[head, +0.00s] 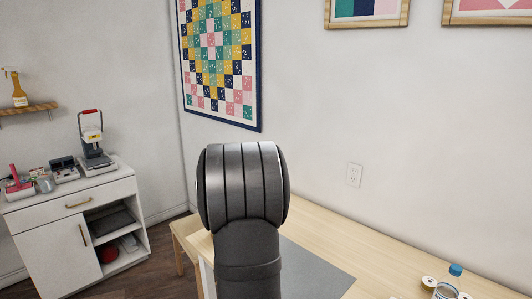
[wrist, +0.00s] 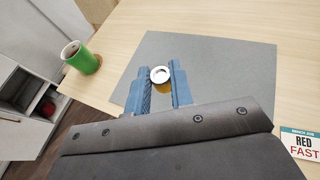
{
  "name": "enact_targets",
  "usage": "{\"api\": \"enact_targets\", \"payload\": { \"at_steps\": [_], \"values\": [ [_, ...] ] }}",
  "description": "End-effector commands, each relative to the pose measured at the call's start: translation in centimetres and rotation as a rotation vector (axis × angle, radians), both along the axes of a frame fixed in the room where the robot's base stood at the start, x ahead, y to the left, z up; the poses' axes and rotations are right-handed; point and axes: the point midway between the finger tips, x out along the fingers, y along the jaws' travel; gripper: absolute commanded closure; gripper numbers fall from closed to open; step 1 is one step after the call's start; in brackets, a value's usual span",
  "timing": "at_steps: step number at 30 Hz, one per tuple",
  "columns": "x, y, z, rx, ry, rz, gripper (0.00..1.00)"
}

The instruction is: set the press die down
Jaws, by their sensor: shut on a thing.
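The press die (wrist: 160,75) is a small round piece with a silver rim and a gold-brown body, in the wrist view. My gripper (wrist: 162,83) has two blue fingers, shut on the die from both sides. They are over the grey mat (wrist: 225,62) on the wooden table. I cannot tell whether the die touches the mat or is held above it. In the head view my dark arm hides the gripper and the die, and part of the grey mat (head: 318,270) shows to its right.
A green cup (wrist: 82,58) stands left of the mat. A blue-capped bottle (head: 452,280) and spools (head: 430,282) are at the table's right. A white cabinet (head: 75,220) with tools stands at left. The mat around the fingers looks clear.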

Motion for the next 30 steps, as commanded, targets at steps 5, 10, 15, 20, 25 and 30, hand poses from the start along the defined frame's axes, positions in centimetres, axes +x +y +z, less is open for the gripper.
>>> {"api": "enact_targets", "payload": {
  "at_steps": [5,10,15,20,25,30],
  "values": [
    [0.0,-1.1,-0.4,0.001,0.001,-0.027,1.00],
    [-0.4,-6.8,-2.3,0.005,0.004,-0.169,1.00],
    [-1.7,-13.4,-4.5,0.004,0.004,-0.340,1.00],
    [-3.0,-17.5,-5.8,0.000,0.003,-0.449,1.00],
    [-3.0,-18.1,-6.9,-0.002,0.003,-0.486,1.00],
    [-0.6,-15.2,-9.1,-0.003,0.005,-0.484,1.00]
  ]
}}
